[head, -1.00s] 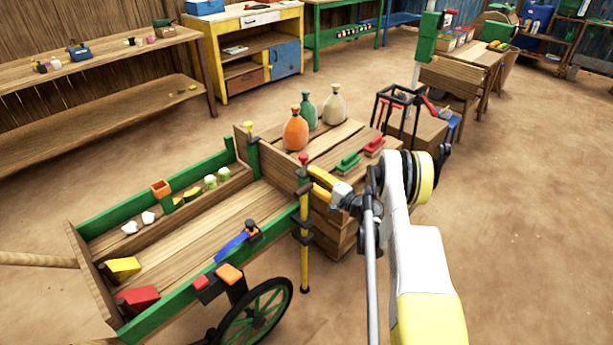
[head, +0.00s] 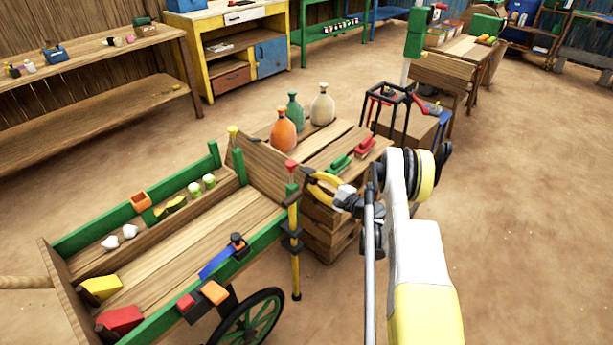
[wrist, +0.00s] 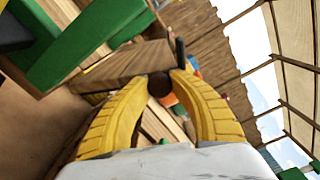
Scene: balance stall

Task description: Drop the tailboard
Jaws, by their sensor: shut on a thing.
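The wooden cart has green side rails (head: 190,305). Its tailboard (head: 262,178) stands across the rear end, between a post with a yellow top (head: 232,131) and a post with a red top (head: 290,165). My gripper (head: 312,183) is at the near end of the tailboard, just right of the red-topped post. In the wrist view the yellow fingers (wrist: 163,76) are closed around a dark round knob (wrist: 159,85) at the end of the wooden board (wrist: 125,65). The fingers cover part of the knob. How far the board leans is hard to tell.
Behind the cart a crate-like wooden stand holds an orange bottle (head: 284,129), a green one (head: 295,111), a pale one (head: 322,104), and green and red blocks. A dark frame (head: 395,100) stands beyond. Open floor lies at right. The cart's green wheel (head: 250,320) is below.

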